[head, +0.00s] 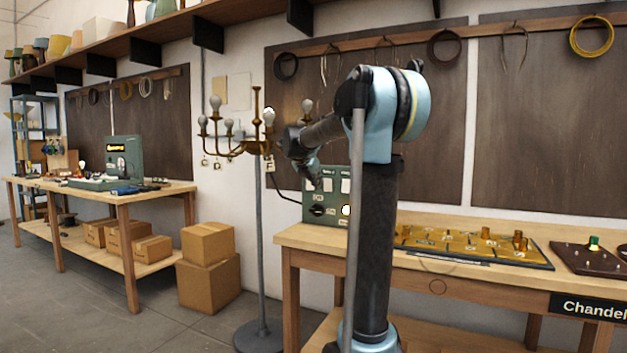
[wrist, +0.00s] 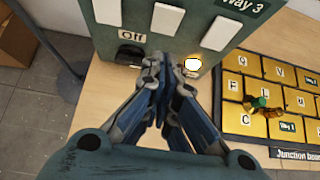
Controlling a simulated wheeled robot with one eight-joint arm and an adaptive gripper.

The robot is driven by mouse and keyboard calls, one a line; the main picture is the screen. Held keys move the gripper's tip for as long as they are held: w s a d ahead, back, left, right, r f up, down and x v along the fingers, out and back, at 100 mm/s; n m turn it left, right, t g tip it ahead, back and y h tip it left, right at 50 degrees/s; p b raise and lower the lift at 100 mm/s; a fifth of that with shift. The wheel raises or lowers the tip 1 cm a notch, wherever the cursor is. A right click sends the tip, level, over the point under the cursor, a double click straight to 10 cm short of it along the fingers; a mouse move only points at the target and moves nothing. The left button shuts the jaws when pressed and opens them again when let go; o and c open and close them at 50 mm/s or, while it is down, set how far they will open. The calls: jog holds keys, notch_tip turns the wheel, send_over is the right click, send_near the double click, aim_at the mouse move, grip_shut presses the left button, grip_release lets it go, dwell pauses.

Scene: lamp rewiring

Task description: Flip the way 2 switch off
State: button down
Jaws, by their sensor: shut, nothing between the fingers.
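The green switch panel (head: 341,216) stands at the left end of the near bench, and its lower part fills the top of the wrist view (wrist: 148,38). It carries white plates: a left one (wrist: 107,11), a middle one (wrist: 167,18) and a right one (wrist: 220,33). A "Way 3" sign (wrist: 242,6) is at the upper right; no readable "Way 2" label shows on the panel. An "Off" label (wrist: 133,39) sits above a dark knob (wrist: 131,56). A round lamp (wrist: 193,65) glows white. My gripper (wrist: 170,66) is shut and empty, in front of the panel's lower middle; contact is unclear.
A junction board (wrist: 232,118) with yellow tiles lies to the right on the bench. A brass chandelier (head: 238,148) hangs on a stand left of the panel. Cardboard boxes (head: 208,243) sit on the floor beyond. Bare bench top lies before the panel.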

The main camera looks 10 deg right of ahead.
aim_at(327, 189)
jog(key=shift+w+d+f, duration=0.25)
jog(key=shift+w+d, duration=0.4)
jog(key=shift+w, duration=0.25)
jog(key=shift+w+d+f, duration=0.3)
jog(key=shift+w+d, duration=0.35)
jog(key=shift+w, duration=0.25)
jog(key=shift+w+d+f, duration=0.25)
jog(key=shift+w+d, duration=0.4)
jog(key=shift+w, duration=0.25)
jog(key=shift+a, duration=0.15)
jog(key=shift+w, duration=0.15)
